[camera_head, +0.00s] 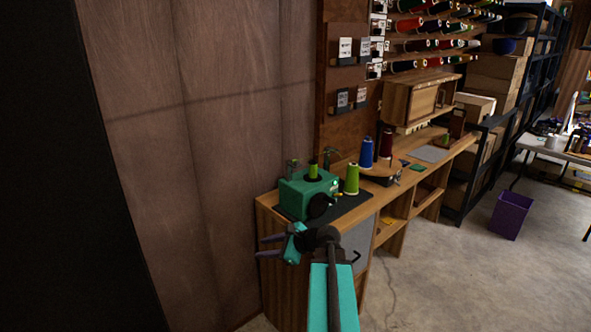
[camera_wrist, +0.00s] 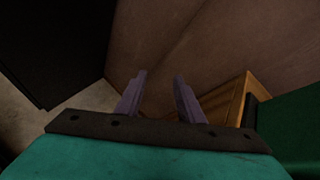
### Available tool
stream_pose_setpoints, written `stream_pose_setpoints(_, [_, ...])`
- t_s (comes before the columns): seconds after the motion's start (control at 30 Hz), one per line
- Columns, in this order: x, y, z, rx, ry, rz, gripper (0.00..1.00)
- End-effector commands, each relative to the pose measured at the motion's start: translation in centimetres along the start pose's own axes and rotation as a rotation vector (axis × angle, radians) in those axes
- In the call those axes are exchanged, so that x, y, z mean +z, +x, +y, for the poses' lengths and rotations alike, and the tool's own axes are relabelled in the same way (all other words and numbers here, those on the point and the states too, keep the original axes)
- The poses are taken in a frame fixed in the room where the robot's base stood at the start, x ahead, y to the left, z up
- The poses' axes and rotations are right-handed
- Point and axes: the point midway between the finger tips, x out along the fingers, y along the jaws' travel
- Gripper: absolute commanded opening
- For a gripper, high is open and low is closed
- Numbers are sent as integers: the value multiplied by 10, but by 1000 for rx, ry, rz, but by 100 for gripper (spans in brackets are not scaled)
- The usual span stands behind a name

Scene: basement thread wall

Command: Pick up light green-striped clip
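I cannot make out a light green-striped clip in either view. My gripper (camera_head: 266,246) is at the front left of the wooden workbench, its purple fingers pointing left. In the wrist view my gripper (camera_wrist: 160,82) has its two fingers apart with nothing between them. The fingers face the brown wall panel, and a wooden bench edge (camera_wrist: 236,98) lies just right of them. Small items on the bench, such as a flat green piece (camera_head: 417,168), are too small to identify.
A green machine (camera_head: 306,196) stands on a dark mat at the bench's near end. A light green spool (camera_head: 352,179), blue spool (camera_head: 366,153) and dark red spool (camera_head: 386,143) stand beyond it. A purple bin (camera_head: 511,215) stands on the open floor at right.

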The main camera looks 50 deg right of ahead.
Motion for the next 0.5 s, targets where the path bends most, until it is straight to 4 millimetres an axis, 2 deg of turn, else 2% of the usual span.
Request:
stream_pose_setpoints(0.03, [4, -21, -23, -52, 46, -23, 34])
stream_pose_setpoints(0.2, [23, -87, -83, -194, 201, -117, 34])
stream_pose_setpoints(0.4, [44, -169, -137, -330, 349, -239, 34])
stream_pose_setpoints(0.5, [54, -206, -156, -382, 406, -295, 34])
